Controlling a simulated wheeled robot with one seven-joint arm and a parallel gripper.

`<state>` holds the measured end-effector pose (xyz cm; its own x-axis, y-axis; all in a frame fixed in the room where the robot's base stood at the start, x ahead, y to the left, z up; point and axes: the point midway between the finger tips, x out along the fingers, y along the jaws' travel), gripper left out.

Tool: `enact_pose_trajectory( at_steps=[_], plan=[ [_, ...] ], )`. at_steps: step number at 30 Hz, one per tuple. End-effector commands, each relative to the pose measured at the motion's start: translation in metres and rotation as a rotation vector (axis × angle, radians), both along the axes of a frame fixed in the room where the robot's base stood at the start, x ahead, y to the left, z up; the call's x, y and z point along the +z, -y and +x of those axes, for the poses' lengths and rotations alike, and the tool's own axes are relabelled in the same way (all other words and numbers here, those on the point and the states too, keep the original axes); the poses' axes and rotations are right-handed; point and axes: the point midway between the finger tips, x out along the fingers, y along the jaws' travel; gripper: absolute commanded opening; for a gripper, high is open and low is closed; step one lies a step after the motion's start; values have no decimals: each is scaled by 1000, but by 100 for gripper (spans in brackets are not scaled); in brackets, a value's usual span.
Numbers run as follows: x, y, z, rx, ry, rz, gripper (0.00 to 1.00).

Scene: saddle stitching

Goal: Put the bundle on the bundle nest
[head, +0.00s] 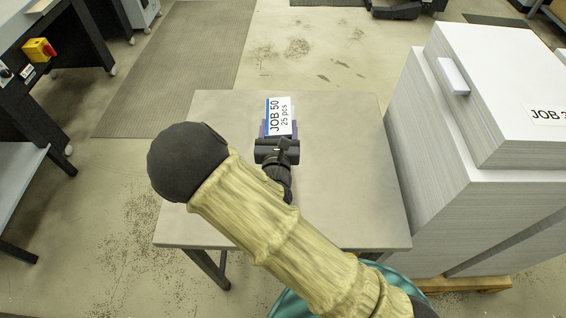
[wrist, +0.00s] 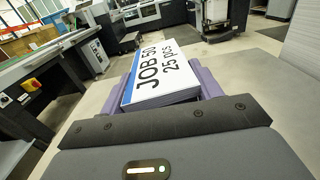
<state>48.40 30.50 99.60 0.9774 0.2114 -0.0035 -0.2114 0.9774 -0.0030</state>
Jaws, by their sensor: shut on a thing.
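The bundle (head: 280,113) is a white stack with a blue stripe and a label reading "JOB 50, 25 pcs". It also shows in the wrist view (wrist: 165,72), where its pages form a thick white edge. My gripper (head: 279,129) is shut on it, with a purple finger on each side. The bundle points away from my wrist, over the far middle part of a small grey-beige table (head: 340,190). I cannot tell how high it is above the tabletop. I cannot make out a bundle nest in either view; my arm and gripper hide part of the table.
A tall stack of white paper (head: 430,150) on a wooden pallet stands close to the table's right side. A dark machine with a yellow-red switch (head: 39,50) is at the left. A grey mat (head: 175,70) lies on the floor beyond. The table's visible top is bare.

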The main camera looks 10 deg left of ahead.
Motion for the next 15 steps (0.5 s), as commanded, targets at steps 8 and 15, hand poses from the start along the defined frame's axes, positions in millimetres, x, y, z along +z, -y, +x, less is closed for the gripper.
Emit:
enact_pose_trajectory(
  at_steps=[8,15],
  plan=[
    [4,-15,-10,22,3,1,28],
    [2,-16,-10,25,2,0,28]
  ],
)
